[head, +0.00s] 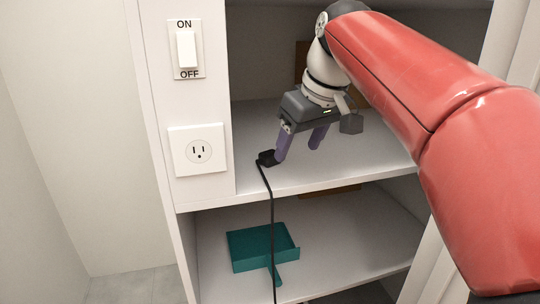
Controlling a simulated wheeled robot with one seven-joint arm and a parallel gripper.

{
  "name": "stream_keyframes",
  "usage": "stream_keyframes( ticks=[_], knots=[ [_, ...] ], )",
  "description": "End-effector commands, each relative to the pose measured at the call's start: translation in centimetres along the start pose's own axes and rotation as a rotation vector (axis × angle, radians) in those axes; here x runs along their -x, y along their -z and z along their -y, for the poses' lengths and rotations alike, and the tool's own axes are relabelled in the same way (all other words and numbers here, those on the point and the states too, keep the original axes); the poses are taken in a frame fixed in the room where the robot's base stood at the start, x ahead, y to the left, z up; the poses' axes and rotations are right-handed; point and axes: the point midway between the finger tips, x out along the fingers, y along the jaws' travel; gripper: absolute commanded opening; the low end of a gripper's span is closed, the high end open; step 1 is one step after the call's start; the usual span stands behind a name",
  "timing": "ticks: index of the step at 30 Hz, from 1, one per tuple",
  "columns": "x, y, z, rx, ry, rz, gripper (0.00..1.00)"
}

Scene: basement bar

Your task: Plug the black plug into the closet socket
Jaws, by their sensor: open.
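The black plug (267,158) lies at the front left of the upper shelf, and its black cord (271,215) hangs down over the shelf's front edge. The white closet socket (199,150) is on the white panel to the left of the shelf, and its slots are empty. My gripper (298,154) is over the upper shelf, pointing down, with its two purple fingers apart and nothing between them. The left fingertip is right beside the plug; I cannot tell whether they touch.
An ON/OFF light switch (186,49) is above the socket. A teal dustpan-like tray (262,248) lies on the lower shelf (340,245), behind the hanging cord. The upper shelf (375,158) is bare to the right of my gripper. Upright panels bound the closet on both sides.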

Motion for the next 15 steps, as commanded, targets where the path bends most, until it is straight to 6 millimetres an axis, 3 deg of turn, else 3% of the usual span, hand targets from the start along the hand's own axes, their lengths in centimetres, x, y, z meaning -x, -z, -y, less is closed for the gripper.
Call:
stream_keyframes(
  ticks=[6, 15],
  knots=[
    [-1.6, 4.1, 0.1, 0.002, 0.004, 0.0, 0.64],
    [-2.2, 5.5, 0.0, 0.0, 0.0, -0.001, 0.64]
  ],
)
